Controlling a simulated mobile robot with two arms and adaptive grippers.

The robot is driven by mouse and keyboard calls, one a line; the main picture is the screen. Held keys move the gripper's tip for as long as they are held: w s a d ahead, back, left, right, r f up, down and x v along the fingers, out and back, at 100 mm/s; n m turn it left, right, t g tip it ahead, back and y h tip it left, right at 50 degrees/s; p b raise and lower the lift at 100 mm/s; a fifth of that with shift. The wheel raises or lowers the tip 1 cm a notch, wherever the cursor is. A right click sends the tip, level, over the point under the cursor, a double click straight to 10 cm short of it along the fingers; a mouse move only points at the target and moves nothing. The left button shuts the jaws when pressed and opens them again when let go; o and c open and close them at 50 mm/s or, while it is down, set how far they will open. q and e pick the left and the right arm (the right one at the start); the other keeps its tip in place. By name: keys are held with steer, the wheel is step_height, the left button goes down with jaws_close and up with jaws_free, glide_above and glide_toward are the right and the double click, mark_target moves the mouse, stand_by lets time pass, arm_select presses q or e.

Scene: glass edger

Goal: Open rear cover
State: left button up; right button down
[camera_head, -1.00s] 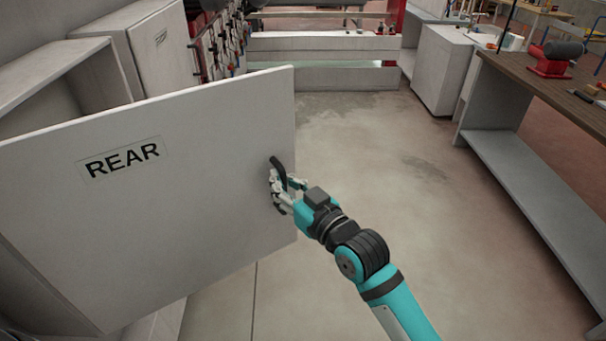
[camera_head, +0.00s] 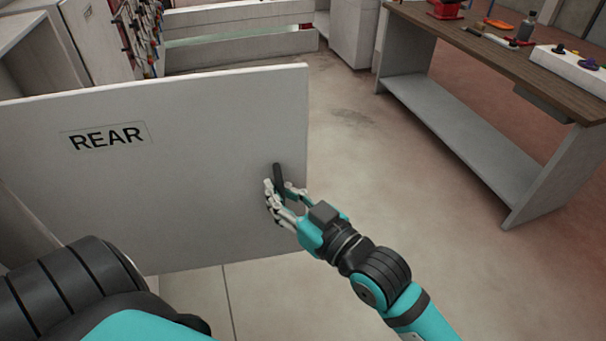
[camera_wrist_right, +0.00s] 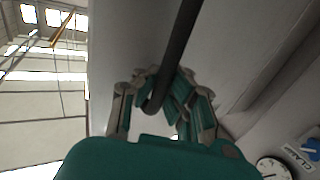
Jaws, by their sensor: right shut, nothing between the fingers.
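The rear cover (camera_head: 200,195) is a large grey panel with a "REAR" label (camera_head: 107,136). It stands swung out from the machine at the left of the head view. Its dark bar handle (camera_head: 278,176) is near the free right edge, and also shows in the right wrist view (camera_wrist_right: 181,45). My right gripper (camera_head: 284,190) is at the handle, its fingers shut with nothing between them. In the wrist view the fingers (camera_wrist_right: 168,98) lie close around the handle's end; exact contact is unclear. My left arm shows at the lower left, but its gripper does not.
A wooden-topped workbench (camera_head: 475,45) with tools stands on the right, with a lower shelf (camera_head: 460,130). Open floor (camera_head: 380,190) lies between cover and bench. The machine's open housing (camera_head: 28,80) is behind the cover at left.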

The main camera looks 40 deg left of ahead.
steer(key=c, duration=1.9)
jaws_free()
steer(key=shift+s+d+r, duration=0.3)
steer(key=shift+s+d, duration=0.05)
steer(key=shift+d, duration=0.25)
steer(key=shift+o, duration=1.2)
steer(key=shift+s+r, duration=0.1)
steer(key=shift+s, duration=0.1)
steer(key=o, duration=0.3)
steer(key=shift+w+a+f, duration=0.25)
steer(key=shift+w+a, duration=0.05)
steer(key=shift+w, duration=0.2)
steer(key=shift+w+a+f, duration=0.2)
steer(key=shift+w+a, duration=0.05)
steer(key=shift+w, duration=0.25)
steer(key=shift+w+a, duration=0.1)
steer(key=shift+a, duration=0.15)
steer(key=shift+s+d, duration=0.2)
steer(key=shift+s, duration=0.05)
steer(key=d, duration=0.3)
steer(key=s+d, duration=0.1)
steer(key=d, duration=0.7)
steer(key=shift+s+d, duration=0.2)
steer(key=shift+s, duration=0.05)
steer(key=shift+f, duration=0.1)
